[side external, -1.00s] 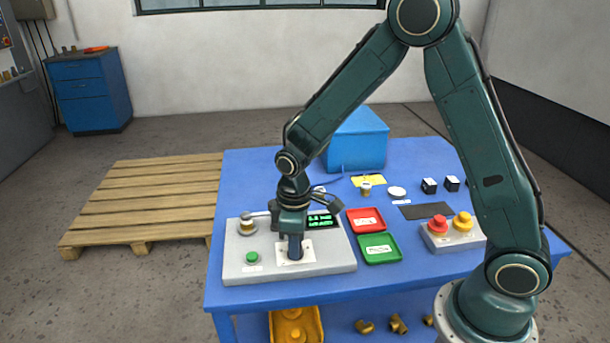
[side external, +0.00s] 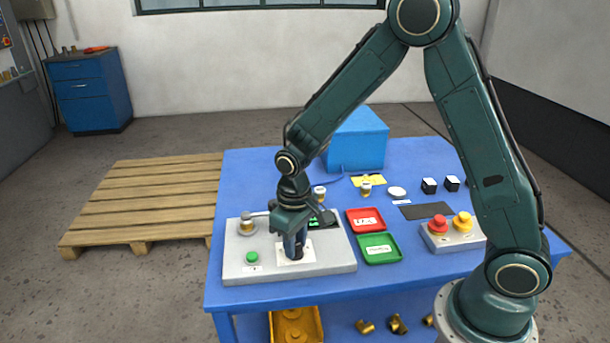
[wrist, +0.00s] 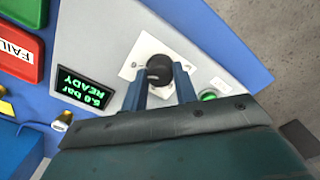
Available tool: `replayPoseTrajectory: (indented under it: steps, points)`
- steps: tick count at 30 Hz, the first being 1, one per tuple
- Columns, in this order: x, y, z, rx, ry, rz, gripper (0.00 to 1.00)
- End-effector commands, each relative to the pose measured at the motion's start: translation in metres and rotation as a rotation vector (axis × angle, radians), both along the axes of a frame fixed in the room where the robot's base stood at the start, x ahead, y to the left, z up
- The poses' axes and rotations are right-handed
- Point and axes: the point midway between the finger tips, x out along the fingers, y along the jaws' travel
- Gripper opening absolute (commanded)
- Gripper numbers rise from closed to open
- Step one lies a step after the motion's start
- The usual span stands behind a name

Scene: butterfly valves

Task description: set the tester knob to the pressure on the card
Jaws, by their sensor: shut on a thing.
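The tester (side external: 330,265) is a light grey box at the front left of the blue table. Its black knob (wrist: 159,68) sits on a white plate (wrist: 140,52). My gripper (side external: 293,252) points down over the knob, its fingers shut on the knob's sides; in the wrist view the fingers (wrist: 160,85) flank it. The tester's green-lit display (wrist: 84,88) shows READY and a bar value, upside down and hard to read surely. A yellow card (side external: 369,181) lies at the back of the table; its writing is too small to read.
A red FAIL tray (side external: 352,218) and a green tray (side external: 364,251) lie right of the tester. A green button (side external: 252,257) and a clamp with a brass part (side external: 247,225) are on its left. A red-and-yellow button box (side external: 453,238) stands at right.

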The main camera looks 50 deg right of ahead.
Motion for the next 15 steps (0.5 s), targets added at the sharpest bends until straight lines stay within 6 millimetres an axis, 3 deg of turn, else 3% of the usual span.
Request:
replayPoseTrajectory:
  steps: [5,6,9,15]
  points:
    - [0.0004,-0.0001,0.0009,0.0,-0.002,-0.002,0.06]
    - [0.0004,-0.0001,0.0009,0.0,-0.002,-0.001,0.32]
    - [0.0004,-0.0001,0.0007,0.0,-0.002,-0.001,0.5]
    - [0.0002,0.0,0.0003,0.0,-0.001,0.0,0.5]
